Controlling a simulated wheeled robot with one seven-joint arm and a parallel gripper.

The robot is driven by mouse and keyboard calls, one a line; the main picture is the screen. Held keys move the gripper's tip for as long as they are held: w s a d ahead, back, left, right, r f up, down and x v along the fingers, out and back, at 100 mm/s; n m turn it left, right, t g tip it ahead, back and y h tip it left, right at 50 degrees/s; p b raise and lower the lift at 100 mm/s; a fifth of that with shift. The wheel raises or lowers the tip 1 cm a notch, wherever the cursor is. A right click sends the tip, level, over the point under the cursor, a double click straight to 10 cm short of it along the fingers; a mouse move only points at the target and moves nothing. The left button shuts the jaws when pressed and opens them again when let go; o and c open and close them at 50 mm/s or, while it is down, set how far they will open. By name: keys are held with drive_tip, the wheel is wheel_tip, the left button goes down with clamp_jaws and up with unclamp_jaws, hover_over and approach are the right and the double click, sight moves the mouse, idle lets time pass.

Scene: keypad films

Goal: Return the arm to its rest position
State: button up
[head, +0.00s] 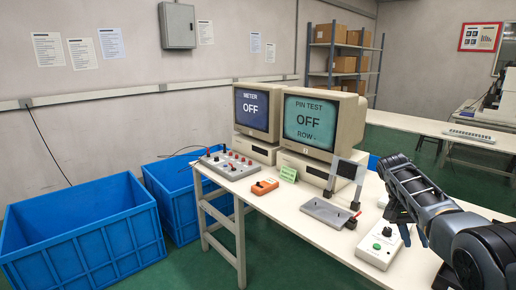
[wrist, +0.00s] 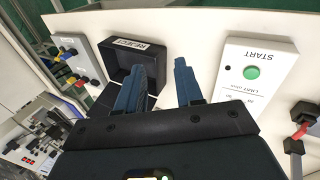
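My arm (head: 420,190) reaches in from the right in the head view, over the right part of the white table (head: 270,205). My gripper (head: 407,228) points down beside the white box with a green button (head: 372,256). The fingers appear to hold nothing.
Two monitors, METER (head: 257,110) and PIN TEST (head: 312,118), both read OFF. In front are a control panel (head: 228,165), an orange meter (head: 264,187), a grey plate (head: 325,213) and an upright dark-windowed fixture (head: 346,171). Blue crates (head: 85,245) stand at left.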

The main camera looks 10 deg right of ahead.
drive_tip(key=s+a+f+n+t+b, duration=0.1)
drive_tip(key=a+f+t, duration=0.1)
drive_tip(key=a+f, duration=0.45)
drive_tip(key=s+a+f+n+t+b, duration=0.1)
drive_tip(key=s+a+f+n, duration=0.15)
drive_tip(key=f, duration=0.75)
drive_tip(key=a+f+n+t, duration=0.1)
drive_tip(key=a+f+t, duration=0.1)
drive_tip(key=a+f, duration=0.5)
drive_tip(key=s+a+f+n+t+y+b, duration=0.2)
drive_tip(key=s+a+f+t, duration=0.2)
drive_tip(key=s+a+f, duration=0.8)
drive_tip(key=s+a+r+n+t+b, duration=0.1)
drive_tip(key=s+a+r+t, duration=0.3)
drive_tip(key=s, duration=0.6)
drive_tip(key=s+a+r+n+t+b, duration=0.1)
drive_tip(key=s+r+b, duration=0.1)
drive_tip(key=s+r, duration=0.6)
drive_tip(key=s+r+n+t+b, duration=0.1)
drive_tip(key=s+r+t, duration=0.1)
drive_tip(key=s+r, duration=0.4)
drive_tip(key=s+r+n+t+y+b, duration=0.1)
drive_tip(key=s+r+t, duration=0.2)
drive_tip(key=s+r, duration=0.4)
wheel_tip(320, 180, up, 8)
drive_tip(key=shift+s+f, duration=0.25)
drive_tip(key=shift+s, duration=0.05)
